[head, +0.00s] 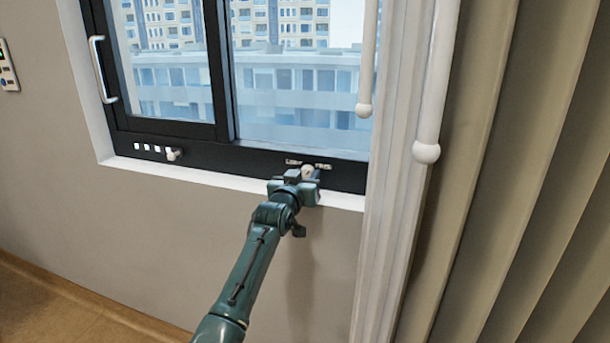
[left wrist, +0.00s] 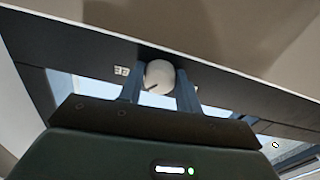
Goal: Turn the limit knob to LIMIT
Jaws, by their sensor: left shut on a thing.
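The limit knob (head: 308,171) is a small pale round knob on the dark lower frame of the window, below small white lettering (head: 308,164) that is too small to read surely. My left gripper (head: 306,178) reaches up to it from below. In the left wrist view the knob (left wrist: 159,77) sits between the two fingers (left wrist: 160,90), which are shut on it. A short dark mark on the knob's face points toward the lower left of that view. My right gripper is in neither view.
A second pale knob (head: 173,154) with white squares beside it is on the frame at left. A white handle (head: 101,69) is on the sash. A white rod (head: 432,100) and curtain (head: 520,180) hang at right. The wall below the sill is clear.

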